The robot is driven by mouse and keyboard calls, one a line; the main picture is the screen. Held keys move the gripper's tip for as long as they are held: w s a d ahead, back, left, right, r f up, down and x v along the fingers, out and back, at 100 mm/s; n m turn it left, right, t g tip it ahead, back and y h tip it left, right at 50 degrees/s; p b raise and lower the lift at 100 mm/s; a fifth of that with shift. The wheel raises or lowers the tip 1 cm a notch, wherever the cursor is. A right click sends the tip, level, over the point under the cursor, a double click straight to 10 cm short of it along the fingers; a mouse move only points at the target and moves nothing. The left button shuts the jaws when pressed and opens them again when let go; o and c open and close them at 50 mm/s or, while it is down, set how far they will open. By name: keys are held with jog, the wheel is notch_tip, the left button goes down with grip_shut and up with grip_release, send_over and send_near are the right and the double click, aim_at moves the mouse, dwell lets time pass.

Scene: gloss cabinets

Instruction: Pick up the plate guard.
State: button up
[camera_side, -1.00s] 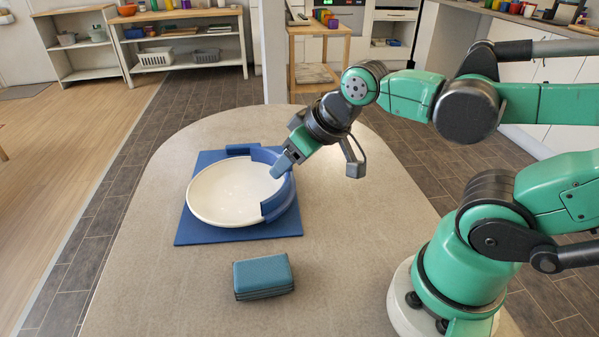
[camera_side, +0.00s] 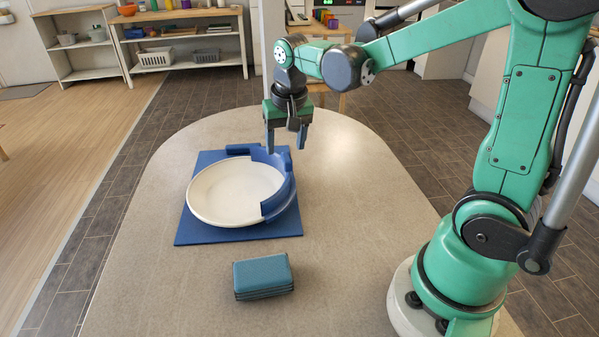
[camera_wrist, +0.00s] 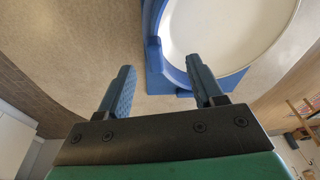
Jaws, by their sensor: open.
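The plate guard (camera_side: 283,190) is a blue curved wall clipped along the right side of a white plate (camera_side: 232,190). The plate lies on a blue mat (camera_side: 195,232). My gripper (camera_side: 286,149) is open, with its fingers pointing down above the guard's far right part. In the wrist view, my open gripper (camera_wrist: 160,75) shows two blue fingers with nothing held between them. There the guard (camera_wrist: 152,22) runs down the left edge of the plate (camera_wrist: 215,30), and its end is near the right finger, which hides part of it.
A blue-grey block (camera_side: 263,276) with a layered side lies on the table in front of the mat. The table (camera_side: 350,200) is clear to the right of the mat. Shelves (camera_side: 185,45) stand well beyond the table.

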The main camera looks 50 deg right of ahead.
aim_at(287, 156)
jog(key=shift+w+d+f+m+g, duration=0.3)
jog(key=shift+w+d+f+m, duration=0.1)
jog(key=shift+d+f+m, duration=0.2)
jog(key=shift+f, duration=0.35)
jog(key=shift+w+d+f, duration=0.15)
jog(key=shift+f, duration=1.1)
jog(key=shift+w+d+f, duration=0.1)
jog(key=shift+w+f, duration=0.05)
jog(key=shift+f, duration=1.1)
grip_shut()
